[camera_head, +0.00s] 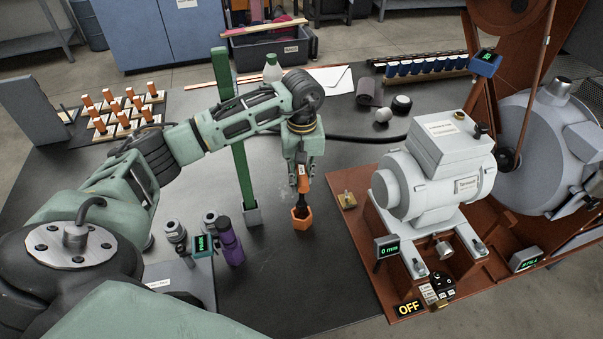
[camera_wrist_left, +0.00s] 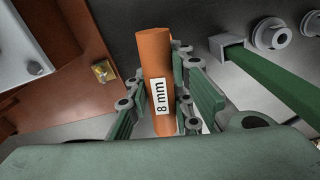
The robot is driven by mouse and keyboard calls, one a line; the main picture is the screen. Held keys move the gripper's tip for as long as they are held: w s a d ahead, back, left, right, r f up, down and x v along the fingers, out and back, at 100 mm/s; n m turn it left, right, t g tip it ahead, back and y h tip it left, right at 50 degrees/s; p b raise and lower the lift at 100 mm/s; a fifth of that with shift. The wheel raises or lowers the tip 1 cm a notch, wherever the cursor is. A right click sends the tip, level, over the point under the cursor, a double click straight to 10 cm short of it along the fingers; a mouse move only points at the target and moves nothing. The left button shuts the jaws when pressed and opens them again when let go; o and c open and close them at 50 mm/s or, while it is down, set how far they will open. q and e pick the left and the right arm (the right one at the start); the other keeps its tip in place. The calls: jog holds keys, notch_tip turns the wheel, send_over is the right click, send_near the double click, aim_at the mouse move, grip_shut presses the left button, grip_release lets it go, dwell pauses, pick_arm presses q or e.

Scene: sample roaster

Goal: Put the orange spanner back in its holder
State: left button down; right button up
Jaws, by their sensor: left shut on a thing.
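The orange spanner (camera_head: 303,184) hangs upright from my left gripper (camera_head: 303,165), its dark lower end pointing down. In the left wrist view my left gripper (camera_wrist_left: 165,105) is shut around its orange handle (camera_wrist_left: 157,62), which carries an "8 mm" label. Below it on the black table is a small orange six-sided holder (camera_head: 303,220). The dark end is at the holder's opening; I cannot tell how far it is inside. The holder is hidden in the left wrist view. My right gripper is not in view.
A green post (camera_head: 235,130) stands just left of the gripper. A grey motor (camera_head: 436,165) on a brown base is to the right, with a small brass block (camera_head: 347,200) at its near edge. A purple bottle (camera_head: 230,242) stands front left. The table before the holder is clear.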

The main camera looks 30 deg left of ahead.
pick_arm(q)
jog(key=shift+f+b, duration=1.6)
jog(key=shift+f, duration=0.75)
jog(key=shift+f+b, duration=0.9)
jog(key=shift+b, duration=0.2)
jog(key=shift+f+b, duration=0.35)
jog(key=c, duration=1.9)
grip_release()
jog(key=shift+c, duration=0.2)
jog(key=o, duration=0.5)
jog(key=shift+c, duration=0.2)
